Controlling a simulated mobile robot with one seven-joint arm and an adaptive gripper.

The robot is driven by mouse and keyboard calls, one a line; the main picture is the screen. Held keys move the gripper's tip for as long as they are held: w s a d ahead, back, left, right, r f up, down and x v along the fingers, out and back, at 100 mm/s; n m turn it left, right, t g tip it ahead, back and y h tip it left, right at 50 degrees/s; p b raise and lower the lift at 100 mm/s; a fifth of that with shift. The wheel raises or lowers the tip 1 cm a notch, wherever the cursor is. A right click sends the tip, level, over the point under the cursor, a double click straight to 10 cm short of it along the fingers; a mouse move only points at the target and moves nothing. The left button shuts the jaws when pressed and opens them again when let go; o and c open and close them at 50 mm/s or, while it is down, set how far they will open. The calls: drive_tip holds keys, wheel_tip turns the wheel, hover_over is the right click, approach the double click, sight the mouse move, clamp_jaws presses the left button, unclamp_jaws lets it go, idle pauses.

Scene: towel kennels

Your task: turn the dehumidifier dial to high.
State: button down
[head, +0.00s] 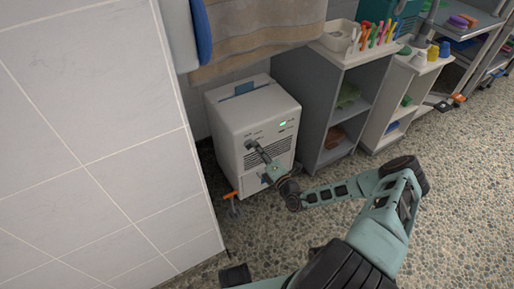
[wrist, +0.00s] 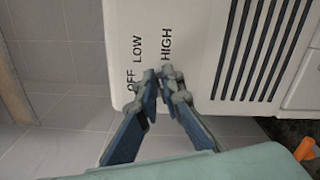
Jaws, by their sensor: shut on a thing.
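The white dehumidifier (head: 224,117) stands on the floor against the wall in the head view, with a lit green light on its front. Its front panel also fills the upper part of the wrist view (wrist: 205,25), with the printed words OFF, LOW and HIGH. My gripper (head: 253,146) reaches the upper left of that front. In the wrist view my gripper (wrist: 159,84) has its fingertips close together just below the labels, shut on the dial. The fingers cover nearly all of the dial, so I cannot tell which label it points to.
A grey shelf unit (head: 310,105) stands close on the right of the dehumidifier, with lower white shelves (head: 396,104) beyond it. A tiled wall (head: 95,130) is on the left. An orange-handled tool (head: 231,198) is by the dehumidifier's lower left. A towel (head: 258,30) hangs above.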

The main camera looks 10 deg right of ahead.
drive_tip(key=shift+f+m, duration=0.25)
drive_tip(key=shift+m, duration=1.45)
drive_tip(key=c, duration=2.1)
unclamp_jaws()
wheel_tip(320, 180, up, 10)
drive_tip(key=shift+f, duration=0.1)
